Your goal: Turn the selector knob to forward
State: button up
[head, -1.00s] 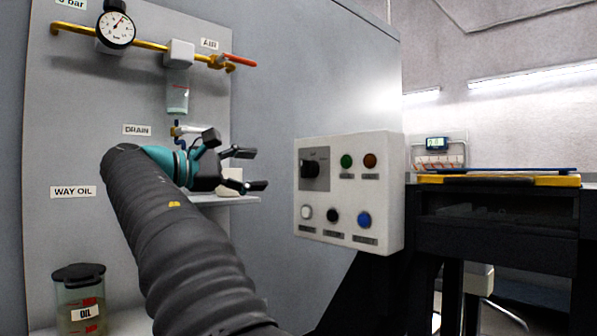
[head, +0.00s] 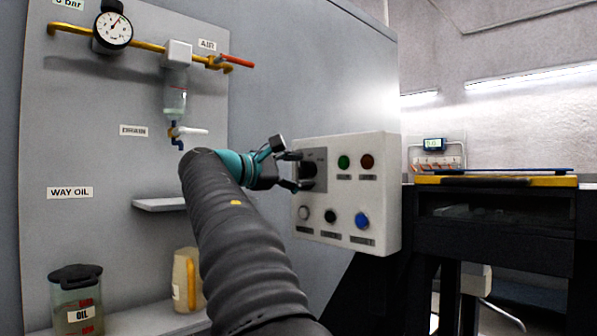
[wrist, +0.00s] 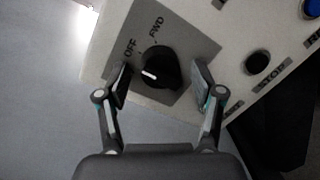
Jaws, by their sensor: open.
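The selector knob (wrist: 158,68) is black and round with a white pointer line, on a grey plate marked OFF and FWD. In the wrist view the pointer aims left and slightly up, toward the OFF side; FWD is printed further clockwise. In the head view the knob (head: 308,170) is at the upper left of the white control box (head: 372,235), partly hidden by my fingers. My gripper (wrist: 160,85) is open, with one finger on each side of the knob and gaps visible between. In the head view my gripper (head: 296,170) is at the box's left side.
The box also carries green (head: 344,162), red (head: 367,161), white (head: 304,213), black (head: 330,216) and blue (head: 362,220) buttons near the knob. An air line with a gauge (head: 113,30), a small shelf (head: 160,204) and an oil container (head: 76,300) are on the left. A dark bench stands right.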

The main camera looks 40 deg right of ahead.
jog(key=c, duration=1.1)
jog(key=shift+c, duration=0.2)
jog(key=shift+m, duration=0.3)
jog(key=m, duration=0.4)
jog(key=shift+r+y+p, duration=0.1)
jog(key=shift+y+p, duration=0.2)
jog(key=m, duration=0.4)
jog(key=shift+r+m+t, duration=0.1)
jog(key=shift+m+t, duration=0.2)
jog(key=shift+m, duration=0.1)
